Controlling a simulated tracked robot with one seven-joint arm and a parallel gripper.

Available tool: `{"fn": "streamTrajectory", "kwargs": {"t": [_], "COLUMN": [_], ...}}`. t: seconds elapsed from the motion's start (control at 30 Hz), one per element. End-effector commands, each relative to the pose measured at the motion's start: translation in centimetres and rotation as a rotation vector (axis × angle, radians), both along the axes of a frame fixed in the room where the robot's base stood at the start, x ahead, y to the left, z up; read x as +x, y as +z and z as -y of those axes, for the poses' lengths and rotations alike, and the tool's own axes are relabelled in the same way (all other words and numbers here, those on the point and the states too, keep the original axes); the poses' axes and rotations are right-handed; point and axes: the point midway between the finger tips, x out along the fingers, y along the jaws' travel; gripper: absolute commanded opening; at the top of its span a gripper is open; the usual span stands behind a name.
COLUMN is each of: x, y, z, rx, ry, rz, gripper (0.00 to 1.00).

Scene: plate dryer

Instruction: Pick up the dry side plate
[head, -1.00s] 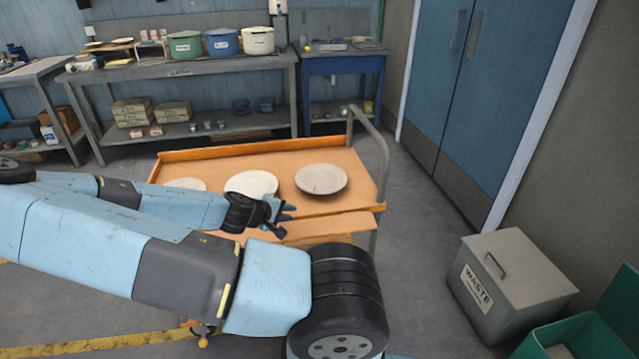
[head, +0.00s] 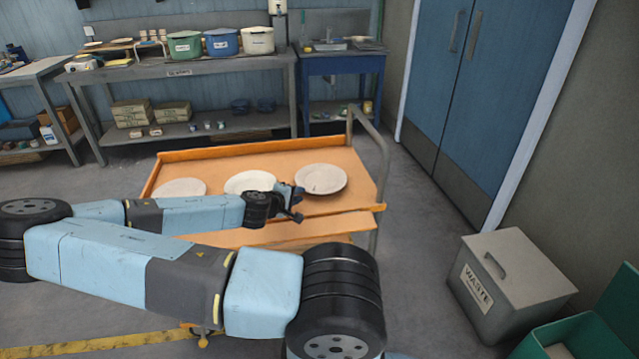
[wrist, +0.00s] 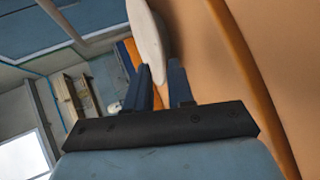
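Three pale plates lie in a row on the orange cart top (head: 230,155): a left plate (head: 180,187), a middle plate (head: 250,181) and a right plate (head: 321,179) with small marks on it. I cannot tell which is dry. My gripper (head: 298,201) is at the near left side of the right plate, its fingers parted and empty. In the wrist view, my gripper (wrist: 160,82) shows a gap between its fingers, with a plate (wrist: 148,35) seen at a slant just beyond the tips. I cannot tell whether a finger touches it. My arm hides part of the middle plate.
The cart has a raised orange back edge and a metal handle (head: 368,140) at the right. A grey waste bin (head: 505,280) and a green bin (head: 580,335) stand at the right. A bench (head: 180,72) with pots is behind, with open floor between.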

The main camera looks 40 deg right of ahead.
Motion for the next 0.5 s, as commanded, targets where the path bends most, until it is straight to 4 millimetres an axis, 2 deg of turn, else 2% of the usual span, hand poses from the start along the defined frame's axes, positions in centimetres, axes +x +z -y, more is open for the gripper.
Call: {"fn": "streamTrajectory", "kwargs": {"t": [0.1,0.37,0.5], "x": [0.3,0.7,1.4], "y": [-0.5,-1.1,-2.0], "z": [1.1,2.2,3.7], "rx": [0.000,0.000,0.000], "ry": [0.000,0.001,0.000], "rz": [-0.001,-0.002,-0.002], "gripper": [0.22,0.22,0.22]}}
